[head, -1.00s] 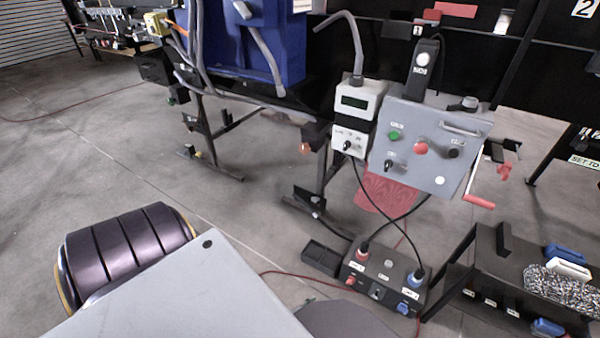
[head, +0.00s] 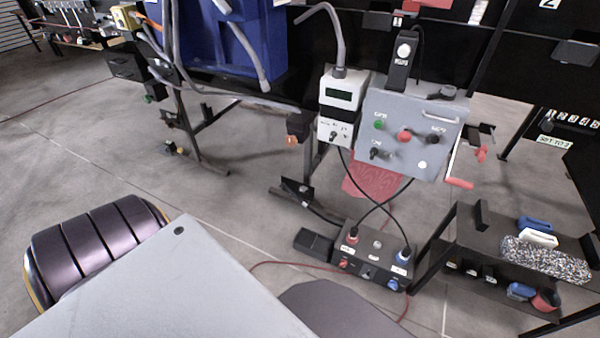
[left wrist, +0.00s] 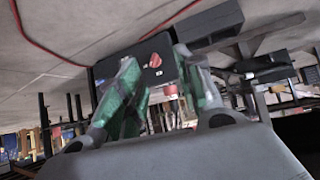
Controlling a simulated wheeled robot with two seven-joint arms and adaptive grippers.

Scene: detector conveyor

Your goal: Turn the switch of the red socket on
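The dark socket box (head: 372,262) stands on the floor in the head view. A red plug (head: 352,236) sits on its left top and a blue plug (head: 404,256) on its right top. A small red switch (head: 343,264) is on the front face at the left, and a blue one (head: 392,285) at the right. A red knob (left wrist: 155,60) shows between the fingertips; contact cannot be told. My right gripper is in neither view.
A grey control panel (head: 412,130) and a white meter box (head: 338,105) stand behind the socket box. A dark shelf (head: 470,235) with several items stands at its right. A red cable (head: 275,264) lies on the floor.

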